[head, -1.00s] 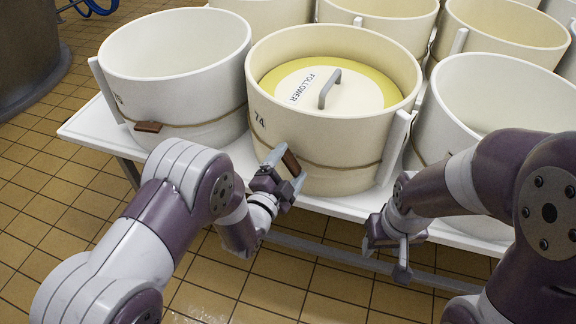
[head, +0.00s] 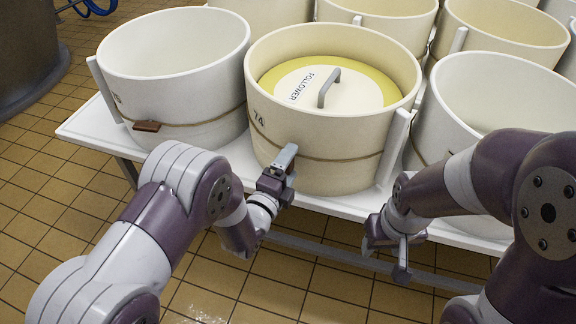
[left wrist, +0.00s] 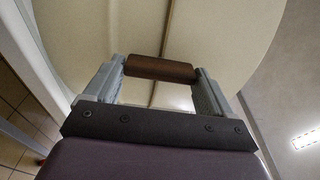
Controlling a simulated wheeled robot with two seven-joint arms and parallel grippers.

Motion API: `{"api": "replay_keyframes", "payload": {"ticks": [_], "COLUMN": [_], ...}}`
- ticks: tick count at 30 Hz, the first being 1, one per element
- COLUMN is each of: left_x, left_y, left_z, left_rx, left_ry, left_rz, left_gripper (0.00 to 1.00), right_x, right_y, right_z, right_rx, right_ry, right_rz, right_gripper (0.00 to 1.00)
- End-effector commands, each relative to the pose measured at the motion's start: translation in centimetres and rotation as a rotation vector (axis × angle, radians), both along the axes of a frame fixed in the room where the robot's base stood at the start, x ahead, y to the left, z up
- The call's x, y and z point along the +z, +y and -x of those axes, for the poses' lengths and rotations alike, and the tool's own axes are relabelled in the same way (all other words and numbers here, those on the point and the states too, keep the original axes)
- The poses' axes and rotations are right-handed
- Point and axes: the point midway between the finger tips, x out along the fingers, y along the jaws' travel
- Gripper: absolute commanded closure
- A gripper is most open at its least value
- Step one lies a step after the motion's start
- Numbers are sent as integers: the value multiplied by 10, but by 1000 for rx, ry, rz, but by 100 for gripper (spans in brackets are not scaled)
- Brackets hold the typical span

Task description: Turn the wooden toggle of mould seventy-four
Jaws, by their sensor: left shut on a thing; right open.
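Mould seventy-four (head: 320,170) is a cream tub with "74" on its wall, a cord round it and a yellow-rimmed follower lid (head: 309,84) inside. My left gripper (head: 285,160) is at its front wall, seen nearly edge-on. The left wrist view shows it shut on the brown wooden toggle (left wrist: 160,68), one finger at each end. There the toggle lies crosswise to the cord (left wrist: 168,30). In the head view the toggle is hidden behind the gripper. My right gripper (head: 385,258) is open and empty, low in front of the table edge.
The neighbouring left mould (head: 175,85) has its own brown toggle (head: 147,126) on a cord. Another mould (head: 497,100) stands at the right, and more stand behind. The white table's (head: 85,128) front edge runs below the moulds. Tiled floor is open at the left.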

Motion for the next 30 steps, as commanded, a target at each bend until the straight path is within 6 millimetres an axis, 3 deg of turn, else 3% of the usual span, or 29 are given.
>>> {"api": "replay_keyframes", "payload": {"ticks": [13,14,15,23,26,30], "left_x": [0,0,0,0,1,2], "left_y": [0,0,0,1,8,24], "left_z": [0,0,0,2,15,50], "left_rx": [-1,-1,-1,0,0,0], "left_ry": [-3,-3,-3,-2,0,2], "left_rz": [-9,-9,-9,-9,-10,-10], "left_gripper": [51,14,1,0,0,0], "right_x": [0,0,0,1,6,15], "right_y": [0,0,0,0,0,0], "right_z": [0,0,0,0,0,0], "right_rx": [0,0,0,0,0,0], "right_ry": [0,0,0,0,0,0], "right_rz": [0,0,0,0,0,0], "right_gripper": [47,47,47,47,47,47]}}
